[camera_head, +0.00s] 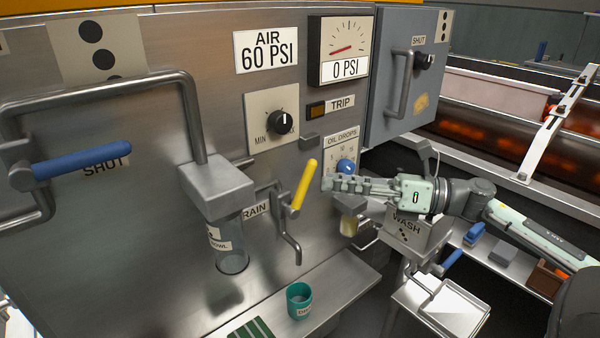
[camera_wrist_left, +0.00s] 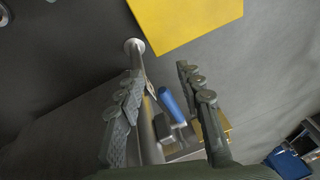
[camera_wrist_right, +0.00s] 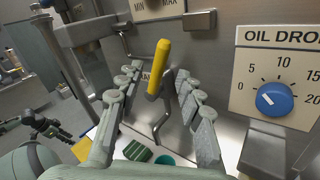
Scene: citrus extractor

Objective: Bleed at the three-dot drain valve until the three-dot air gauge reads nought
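The air gauge (camera_head: 343,48) at the upper right of the steel panel shows "0 PSI", its red needle low to the left. A plate beside it says "AIR 60 PSI". The drain valve's yellow handle (camera_head: 304,185) stands tilted up beside the partly covered "DRAIN" label (camera_head: 256,208). My right gripper (camera_head: 332,183) is just right of the handle. In the right wrist view the yellow handle (camera_wrist_right: 158,70) shows between its spread fingers, with gaps on both sides.
A three-dot plate (camera_head: 97,47) and a blue lever (camera_head: 82,158) at "SHUT" are on the left. A clear bowl (camera_head: 232,245) hangs left of the drain; a teal cup (camera_head: 299,303) stands on the ledge below. The oil drops knob (camera_head: 346,166) is close to my right gripper.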

